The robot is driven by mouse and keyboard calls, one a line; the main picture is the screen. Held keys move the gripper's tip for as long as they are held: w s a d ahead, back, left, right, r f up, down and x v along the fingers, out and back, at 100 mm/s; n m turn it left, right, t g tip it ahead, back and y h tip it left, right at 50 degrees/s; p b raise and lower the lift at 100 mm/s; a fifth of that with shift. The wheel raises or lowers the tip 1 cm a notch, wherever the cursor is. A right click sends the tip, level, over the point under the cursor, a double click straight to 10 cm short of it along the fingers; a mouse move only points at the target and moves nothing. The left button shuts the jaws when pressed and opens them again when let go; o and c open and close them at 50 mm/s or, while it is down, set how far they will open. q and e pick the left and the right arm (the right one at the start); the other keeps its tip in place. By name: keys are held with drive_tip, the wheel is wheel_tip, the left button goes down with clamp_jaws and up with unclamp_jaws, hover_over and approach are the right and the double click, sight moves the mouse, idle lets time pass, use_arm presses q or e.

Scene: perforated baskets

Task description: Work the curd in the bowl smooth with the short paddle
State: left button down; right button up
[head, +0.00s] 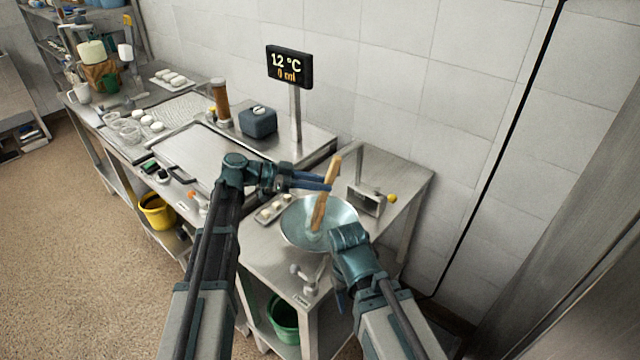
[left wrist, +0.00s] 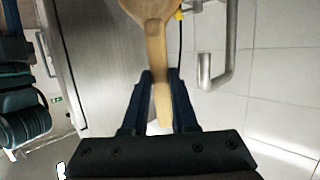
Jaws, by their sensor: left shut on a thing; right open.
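The wooden short paddle (head: 324,201) stands tilted in the bowl, its lower end inside and its top leaning right. My left gripper (head: 328,183) is shut on the paddle above the bowl; the left wrist view shows the wood (left wrist: 157,45) between its two fingers (left wrist: 160,75). The wide, shallow, bluish-grey bowl (head: 345,212) sits on the small metal table. A pale patch, perhaps curd (head: 313,236), shows at the paddle's foot; its texture is too small to tell. My right gripper (head: 341,298) is open, low by the table's front side, partly hidden by its own wrist.
A small tray (head: 272,208) with pale pieces lies left of the bowl. A metal box-like fixture (head: 365,200) stands behind right, with a yellow knob (head: 392,198). A metal fitting (head: 308,282) is at the front.

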use_arm(q)
drive_tip(key=shift+s, duration=0.15)
drive_tip(key=shift+s+d+r, duration=0.1)
drive_tip(key=shift+s, duration=0.7)
drive_tip(key=shift+w, duration=0.2)
drive_tip(key=shift+w, duration=0.8)
drive_tip(key=shift+s, duration=0.1)
drive_tip(key=shift+s, duration=0.9)
drive_tip(key=shift+w, duration=0.2)
drive_tip(key=shift+w, duration=0.8)
drive_tip(key=shift+s, duration=0.15)
